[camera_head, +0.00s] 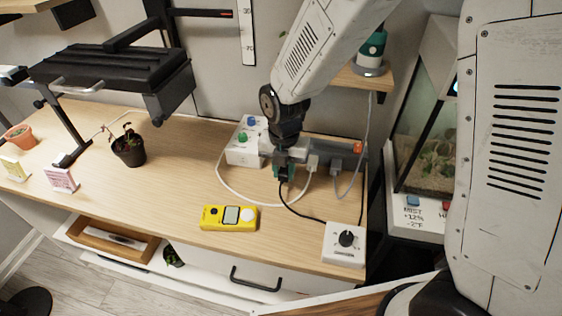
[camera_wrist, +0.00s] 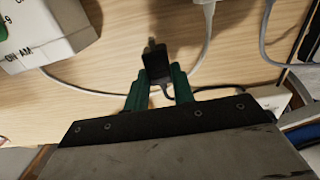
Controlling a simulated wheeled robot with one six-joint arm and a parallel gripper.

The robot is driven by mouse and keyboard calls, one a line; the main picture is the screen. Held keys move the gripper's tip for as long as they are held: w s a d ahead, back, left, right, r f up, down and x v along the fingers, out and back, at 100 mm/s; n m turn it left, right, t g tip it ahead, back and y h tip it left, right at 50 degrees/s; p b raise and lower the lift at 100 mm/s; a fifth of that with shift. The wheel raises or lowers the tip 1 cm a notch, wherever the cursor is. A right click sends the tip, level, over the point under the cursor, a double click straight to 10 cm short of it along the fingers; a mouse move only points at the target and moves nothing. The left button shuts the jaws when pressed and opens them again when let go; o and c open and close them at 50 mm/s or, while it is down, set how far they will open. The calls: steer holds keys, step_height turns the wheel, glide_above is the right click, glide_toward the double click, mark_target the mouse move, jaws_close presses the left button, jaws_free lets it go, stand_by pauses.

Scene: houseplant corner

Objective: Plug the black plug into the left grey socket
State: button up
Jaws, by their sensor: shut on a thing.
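My gripper (camera_head: 284,174) is shut on the black plug (camera_head: 283,171) above the wooden bench top, in front of the power strip. In the wrist view my gripper (camera_wrist: 158,88) has its green fingers on both sides of the black plug (camera_wrist: 157,68), whose prong end points away from me. A black cable runs from the plug. The grey power strip (camera_head: 345,152) lies at the back right of the bench; my arm hides its left part, and I cannot make out the left socket. A white plug (camera_head: 312,163) and a grey plug (camera_head: 336,166) sit at its front.
A white box with green and blue knobs (camera_head: 240,152) stands left of my gripper. A yellow meter (camera_head: 229,218) and a white dial box (camera_head: 344,245) are nearer the front. White, grey and black cables cross the bench. A potted plant (camera_head: 128,150) stands left.

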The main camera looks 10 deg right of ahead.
steer(key=shift+w+d+f, duration=0.25)
steer(key=shift+w+f, duration=0.25)
steer(key=shift+w, duration=0.05)
steer(key=shift+w+d+f, duration=0.25)
steer(key=shift+w+f, duration=0.2)
steer(key=shift+w, duration=0.1)
steer(key=shift+w+d+r, duration=0.1)
steer(key=shift+w+d, duration=0.2)
steer(key=shift+w, duration=0.45)
steer(key=shift+w+d, duration=0.25)
steer(key=shift+w, duration=0.45)
steer(key=shift+w+d, duration=0.3)
steer(key=shift+w, duration=0.35)
steer(key=o, duration=1.1)
